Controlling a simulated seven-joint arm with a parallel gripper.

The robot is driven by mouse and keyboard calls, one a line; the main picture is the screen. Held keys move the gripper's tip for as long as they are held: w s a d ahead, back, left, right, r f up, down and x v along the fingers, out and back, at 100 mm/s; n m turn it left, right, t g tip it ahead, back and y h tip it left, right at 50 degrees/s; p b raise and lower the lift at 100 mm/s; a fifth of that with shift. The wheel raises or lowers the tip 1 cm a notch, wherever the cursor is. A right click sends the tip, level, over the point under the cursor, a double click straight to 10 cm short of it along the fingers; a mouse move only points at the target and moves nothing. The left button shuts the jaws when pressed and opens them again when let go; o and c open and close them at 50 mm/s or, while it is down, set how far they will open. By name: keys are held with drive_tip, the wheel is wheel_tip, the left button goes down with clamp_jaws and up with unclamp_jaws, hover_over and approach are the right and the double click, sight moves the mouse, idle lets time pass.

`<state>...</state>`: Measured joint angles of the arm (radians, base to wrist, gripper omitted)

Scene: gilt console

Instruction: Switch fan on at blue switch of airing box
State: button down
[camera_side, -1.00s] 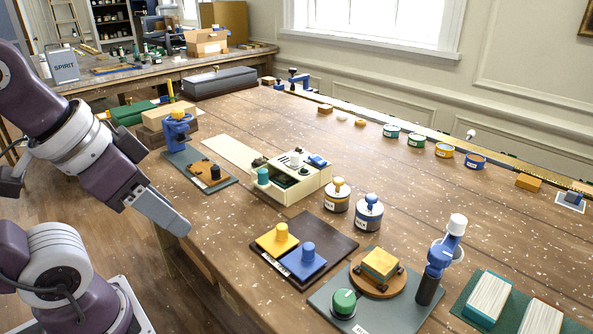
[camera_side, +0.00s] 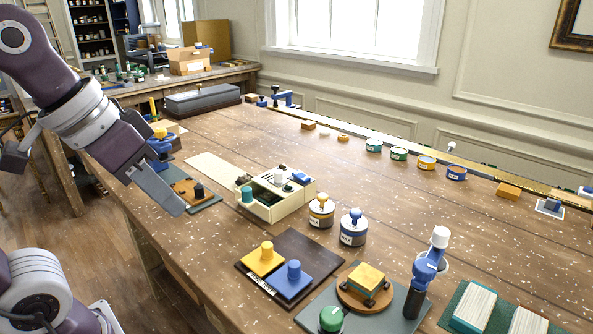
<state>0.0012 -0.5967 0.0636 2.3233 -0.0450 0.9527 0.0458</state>
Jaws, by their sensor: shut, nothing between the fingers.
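A cream box (camera_side: 285,209) with open compartments stands mid-table and looks like the airing box. A small blue part (camera_side: 300,178), probably the blue switch, sits on its right rear top. A teal knob (camera_side: 247,196) and a white-topped piece (camera_side: 278,180) are also on the box. Small details inside the box are too fine to tell. My gripper (camera_side: 178,212) is shut and empty. It points down and right, left of the box and clear of it, in front of the board with the dark knob in the picture.
A dark tray (camera_side: 305,240) with yellow and blue knobbed plates lies in front of the box. Two lidded tins (camera_side: 321,213) (camera_side: 353,231) stand to its right. A board (camera_side: 208,203) with a dark knob lies to its left.

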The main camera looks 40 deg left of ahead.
drive_tip(key=w+a+r, duration=0.3)
drive_tip(key=w+r, duration=0.2)
drive_tip(key=w, duration=0.6)
drive_tip(key=g+y, duration=0.1)
drive_tip(key=g, duration=0.1)
hover_over(294, 172)
drive_tip(key=s+d, duration=0.2)
drive_tip(key=s, duration=0.2)
drive_tip(key=f, duration=0.5)
drive_tip(key=shift+a, duration=0.25)
drive_tip(key=x, duration=0.8)
drive_tip(key=s+x, duration=0.1)
drive_tip(key=x, duration=0.4)
drive_tip(key=shift+a+f, duration=0.1)
drive_tip(key=shift+a, duration=0.3)
drive_tip(key=shift+a+f, duration=0.1)
drive_tip(key=shift+f, duration=0.3)
drive_tip(key=shift+a, duration=0.1)
